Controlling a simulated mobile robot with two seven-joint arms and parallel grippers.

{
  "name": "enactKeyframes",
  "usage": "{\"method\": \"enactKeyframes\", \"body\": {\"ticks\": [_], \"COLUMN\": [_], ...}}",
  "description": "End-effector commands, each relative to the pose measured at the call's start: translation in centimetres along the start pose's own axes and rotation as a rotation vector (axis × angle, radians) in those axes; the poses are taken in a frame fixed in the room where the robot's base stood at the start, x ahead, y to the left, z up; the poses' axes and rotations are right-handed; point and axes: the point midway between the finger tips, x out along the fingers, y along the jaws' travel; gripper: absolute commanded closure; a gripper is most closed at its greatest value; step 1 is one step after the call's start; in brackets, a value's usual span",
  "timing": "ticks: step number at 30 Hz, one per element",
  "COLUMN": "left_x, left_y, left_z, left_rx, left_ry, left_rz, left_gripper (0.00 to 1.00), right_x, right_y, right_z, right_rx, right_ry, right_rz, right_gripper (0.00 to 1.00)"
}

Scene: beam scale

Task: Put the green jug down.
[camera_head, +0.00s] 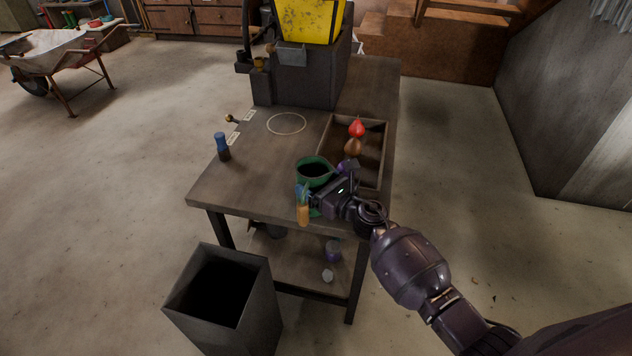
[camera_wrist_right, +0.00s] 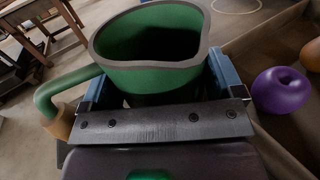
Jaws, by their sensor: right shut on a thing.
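The green jug (camera_head: 313,168) is at the table's front right, beside the front left corner of the tray. It looks upright, with its mouth facing up. My right gripper (camera_head: 320,192) is shut on the jug, reaching in from the right. In the right wrist view the jug (camera_wrist_right: 150,45) sits between the blue finger pads, with its green handle (camera_wrist_right: 62,88) to the left. The jug's base is largely hidden, so I cannot tell whether it touches the table (camera_head: 255,182). My left gripper does not show.
A shallow tray (camera_head: 384,150) holds a red fruit (camera_head: 357,129), a brown one (camera_head: 352,147) and a purple one (camera_wrist_right: 281,90). A blue-topped item (camera_head: 222,142) stands left. A pale ring (camera_head: 287,123) marks clear tabletop before the dark, yellow-fronted box (camera_head: 308,82). A bin (camera_head: 258,295) stands in front.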

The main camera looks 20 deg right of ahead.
Motion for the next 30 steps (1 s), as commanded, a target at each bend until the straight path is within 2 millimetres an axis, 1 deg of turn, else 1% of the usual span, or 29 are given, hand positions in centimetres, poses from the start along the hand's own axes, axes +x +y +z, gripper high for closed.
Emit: {"method": "enactKeyframes", "body": {"ticks": [1, 3, 10, 14, 16, 20, 27, 30], "left_x": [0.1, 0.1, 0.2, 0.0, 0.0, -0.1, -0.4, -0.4], "left_y": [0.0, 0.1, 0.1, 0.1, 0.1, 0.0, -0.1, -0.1], "left_z": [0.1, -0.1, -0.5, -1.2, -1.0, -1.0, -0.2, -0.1], "left_rx": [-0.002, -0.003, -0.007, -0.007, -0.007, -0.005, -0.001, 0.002], "left_ry": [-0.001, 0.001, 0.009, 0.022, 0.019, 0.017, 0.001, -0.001], "left_rz": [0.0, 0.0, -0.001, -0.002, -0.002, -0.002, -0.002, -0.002], "left_gripper": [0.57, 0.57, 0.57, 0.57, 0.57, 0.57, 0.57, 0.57], "right_x": [0.0, 0.0, 0.0, 0.0, -1.0, -3.2, -7.9, -9.5], "right_y": [0.0, 0.0, 0.0, 0.0, -0.1, 0.0, -0.1, 0.0], "right_z": [-0.2, -0.1, 0.0, 0.7, 0.3, 0.3, 0.1, 0.2], "right_rx": [0.001, 0.0, 0.0, -0.001, 0.0, -0.002, 0.0, 0.0], "right_ry": [0.002, 0.001, 0.0, -0.003, 0.002, 0.002, 0.003, 0.003], "right_rz": [0.0, 0.0, 0.0, 0.0, -0.001, -0.001, -0.002, -0.001], "right_gripper": [0.1, 0.0, 0.0, 0.0, 0.0, 0.0, 0.0, 0.0]}}
